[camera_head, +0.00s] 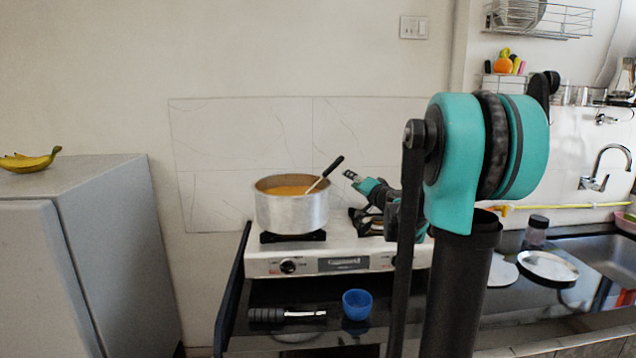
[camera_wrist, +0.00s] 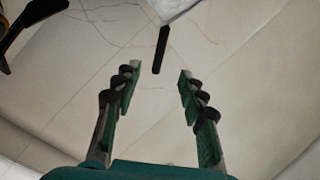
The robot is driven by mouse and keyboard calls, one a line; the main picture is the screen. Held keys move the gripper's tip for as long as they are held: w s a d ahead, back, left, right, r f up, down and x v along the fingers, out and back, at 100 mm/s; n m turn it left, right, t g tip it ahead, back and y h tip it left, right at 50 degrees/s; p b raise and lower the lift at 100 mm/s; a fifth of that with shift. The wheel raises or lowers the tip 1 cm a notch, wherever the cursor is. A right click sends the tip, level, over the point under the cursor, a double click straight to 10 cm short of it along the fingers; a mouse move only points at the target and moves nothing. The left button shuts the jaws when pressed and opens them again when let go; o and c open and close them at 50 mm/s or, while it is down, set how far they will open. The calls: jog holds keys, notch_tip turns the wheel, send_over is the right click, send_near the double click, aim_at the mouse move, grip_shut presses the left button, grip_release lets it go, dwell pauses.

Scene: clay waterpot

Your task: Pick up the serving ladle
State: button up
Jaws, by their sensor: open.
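The serving ladle (camera_head: 332,167) stands tilted in a silver pot (camera_head: 292,210) of orange-brown food. Its black handle sticks up over the right rim; its bowl end is hidden in the food. My gripper (camera_head: 352,177) is just right of the handle in the head view, apart from it. In the wrist view my gripper (camera_wrist: 157,80) is open and empty. The black ladle handle (camera_wrist: 162,48) shows there ahead of the fingertips, roughly in line with the gap between them.
The pot stands on a white stove (camera_head: 345,262). Below are a blue bowl (camera_head: 357,305) and a black-handled utensil (camera_head: 285,315). A grey cabinet (camera_head: 90,240) with bananas (camera_head: 30,160) is left. A plate (camera_head: 548,267) and jar (camera_head: 536,233) are right. The wall is close behind.

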aim_at(332, 170)
jog(key=x, duration=1.6)
jog(key=shift+w+a+f, duration=0.1)
jog(key=shift+a, duration=0.15)
grip_shut()
